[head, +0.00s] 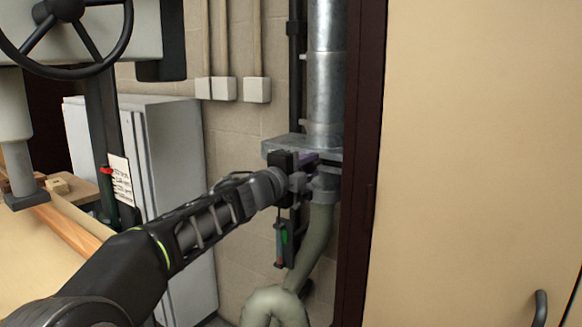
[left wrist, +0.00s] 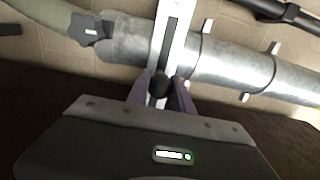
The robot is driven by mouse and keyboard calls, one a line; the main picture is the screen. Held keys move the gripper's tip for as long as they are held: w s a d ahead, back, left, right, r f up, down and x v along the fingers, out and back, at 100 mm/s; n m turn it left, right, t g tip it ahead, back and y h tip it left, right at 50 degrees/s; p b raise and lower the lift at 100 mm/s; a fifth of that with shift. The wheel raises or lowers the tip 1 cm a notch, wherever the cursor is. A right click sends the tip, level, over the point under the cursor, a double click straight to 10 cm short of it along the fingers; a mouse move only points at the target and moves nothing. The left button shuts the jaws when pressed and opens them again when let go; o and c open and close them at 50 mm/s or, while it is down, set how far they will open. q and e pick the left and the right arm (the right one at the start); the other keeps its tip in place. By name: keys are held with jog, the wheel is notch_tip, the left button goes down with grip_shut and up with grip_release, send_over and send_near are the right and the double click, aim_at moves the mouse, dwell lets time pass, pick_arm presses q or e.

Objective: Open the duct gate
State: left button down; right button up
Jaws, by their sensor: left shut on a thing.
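The duct gate (head: 283,146) is a flat grey metal slide set across the round metal duct (head: 325,75). In the left wrist view the gate (left wrist: 174,32) is a pale plate with a long dark slot, crossing the duct (left wrist: 232,63). My left gripper (head: 308,161) is at the gate, just in front of the duct. In the left wrist view its purple fingers (left wrist: 161,92) are shut on a round black knob (left wrist: 160,83) at the near end of the gate plate. The fingers partly hide the knob. My right gripper is not in view.
A flexible grey-green hose (head: 313,245) hangs below the gate. A dark post (head: 362,160) and a tan cabinet door (head: 475,140) stand close on the right. A grey cabinet (head: 165,190) and a machine with a black handwheel (head: 68,12) are on the left.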

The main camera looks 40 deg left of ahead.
pick_arm(q)
jog(key=d, duration=0.4)
jog(key=shift+d+f+b, duration=0.1)
jog(key=shift+d+b, duration=0.05)
jog(key=shift+b, duration=0.2)
jog(key=c, duration=1.1)
grip_release()
jog(key=s+p, duration=0.1)
jog(key=s, duration=0.6)
jog(key=shift+s, duration=0.35)
